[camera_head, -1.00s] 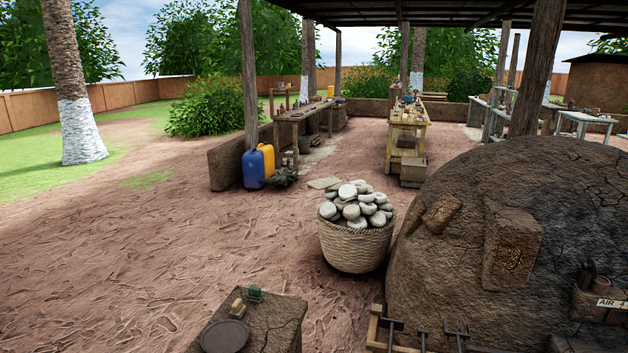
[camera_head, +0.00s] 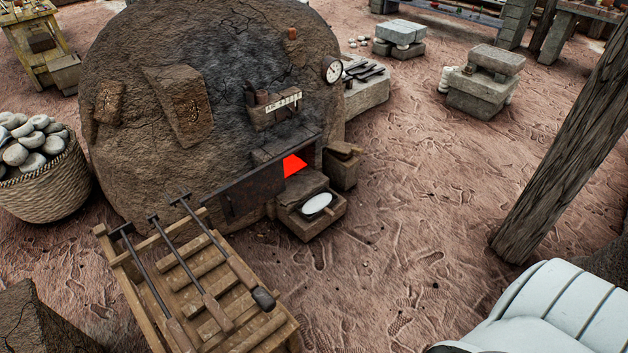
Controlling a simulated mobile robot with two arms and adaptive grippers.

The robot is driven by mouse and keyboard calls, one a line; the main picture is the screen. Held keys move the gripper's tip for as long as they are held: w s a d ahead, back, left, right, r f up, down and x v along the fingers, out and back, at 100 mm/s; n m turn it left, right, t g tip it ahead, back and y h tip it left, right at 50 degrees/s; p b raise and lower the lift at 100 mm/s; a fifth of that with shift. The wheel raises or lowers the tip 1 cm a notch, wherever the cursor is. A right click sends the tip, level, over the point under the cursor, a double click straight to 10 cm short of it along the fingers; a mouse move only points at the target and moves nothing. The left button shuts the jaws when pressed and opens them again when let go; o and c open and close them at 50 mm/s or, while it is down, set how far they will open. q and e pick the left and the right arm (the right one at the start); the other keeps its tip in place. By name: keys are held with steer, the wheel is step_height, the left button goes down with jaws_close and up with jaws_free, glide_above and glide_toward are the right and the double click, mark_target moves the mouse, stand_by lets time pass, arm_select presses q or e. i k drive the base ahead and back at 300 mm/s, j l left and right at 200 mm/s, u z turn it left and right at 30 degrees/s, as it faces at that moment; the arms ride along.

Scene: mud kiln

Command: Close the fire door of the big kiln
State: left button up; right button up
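The big kiln (camera_head: 245,65) is a large, dark, cracked mud dome in the upper left middle of the head view. Its firebox opening (camera_head: 293,165) shows a bright red glow low on the front. A dark metal panel, which looks like the fire door (camera_head: 255,191), stands just left of the glow and juts forward. The door appears open, as the glow is uncovered; its handle is hard to make out. Neither gripper is in view.
A wooden rack (camera_head: 205,280) with long-handled tools stands in front left of the door. A low block (camera_head: 312,222) with a white-filled dish sits below the opening. A basket of stones (camera_head: 45,190) is at left, a wooden post (camera_head: 570,130) at right. Bare ground between is clear.

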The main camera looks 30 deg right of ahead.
mark_target(237, 202)
steer(key=z, duration=0.6)
steer(key=u, duration=0.4)
steer(key=i+l+u, duration=0.1)
steer(key=l+u, duration=0.15)
steer(key=u, duration=0.15)
steer(key=l+u, duration=0.3)
steer(key=u, duration=0.15)
steer(key=l+u, duration=0.6)
steer(key=u, duration=0.25)
